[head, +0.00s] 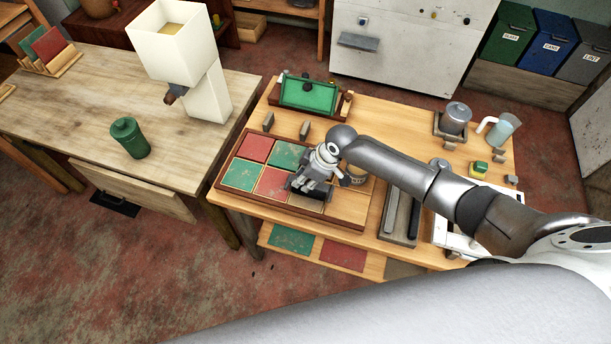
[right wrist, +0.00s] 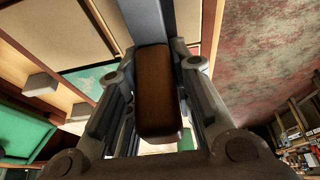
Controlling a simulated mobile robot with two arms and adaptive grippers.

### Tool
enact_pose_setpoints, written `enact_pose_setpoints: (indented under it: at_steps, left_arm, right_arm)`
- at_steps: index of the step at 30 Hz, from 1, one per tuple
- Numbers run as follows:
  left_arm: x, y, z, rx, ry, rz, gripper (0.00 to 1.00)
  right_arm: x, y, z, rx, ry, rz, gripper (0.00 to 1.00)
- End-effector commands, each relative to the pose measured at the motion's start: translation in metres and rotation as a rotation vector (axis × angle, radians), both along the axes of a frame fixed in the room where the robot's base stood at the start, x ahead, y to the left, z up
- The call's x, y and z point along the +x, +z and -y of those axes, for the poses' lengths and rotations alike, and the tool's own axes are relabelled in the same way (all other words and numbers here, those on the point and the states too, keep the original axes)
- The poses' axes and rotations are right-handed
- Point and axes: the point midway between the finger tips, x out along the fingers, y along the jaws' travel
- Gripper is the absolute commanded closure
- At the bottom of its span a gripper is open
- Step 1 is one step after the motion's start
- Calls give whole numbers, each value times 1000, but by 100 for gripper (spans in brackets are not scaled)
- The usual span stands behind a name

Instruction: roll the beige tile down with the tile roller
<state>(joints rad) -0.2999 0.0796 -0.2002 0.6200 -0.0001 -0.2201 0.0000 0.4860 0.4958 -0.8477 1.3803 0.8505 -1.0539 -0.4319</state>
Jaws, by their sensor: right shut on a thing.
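My right gripper (head: 318,170) is over the tile board (head: 345,212) in the head view. It is shut on the tile roller, whose brown handle (right wrist: 157,90) lies between the fingers in the right wrist view. The roller's dark drum (head: 308,188) shows under the gripper, low over the board's right part; I cannot tell whether it touches. Pale beige squares (right wrist: 45,35) show beside the roller in the right wrist view; I cannot tell which is the beige tile. In the head view, the gripper and roller hide that spot. My left gripper is not in view.
Red (head: 256,148) and green (head: 240,175) tiles lie on the board. A green tray (head: 308,96) stands behind it. A grey tray (head: 398,215), a pot (head: 456,117) and a clear jug (head: 503,129) stand to the right. A green canister (head: 129,138) is on the left table.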

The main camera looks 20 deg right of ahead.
Motion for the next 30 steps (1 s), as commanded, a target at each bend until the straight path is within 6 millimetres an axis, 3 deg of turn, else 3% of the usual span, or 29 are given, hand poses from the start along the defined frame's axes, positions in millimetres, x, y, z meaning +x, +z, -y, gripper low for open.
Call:
enact_pose_setpoints:
  at_steps: [17,24,30]
  left_arm:
    - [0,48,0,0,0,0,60]
    - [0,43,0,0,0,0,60]
    - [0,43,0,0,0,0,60]
  right_arm:
    - [0,51,0,1,0,1,100]
    - [1,68,0,1,1,2,100]
    - [0,71,0,1,0,1,100]
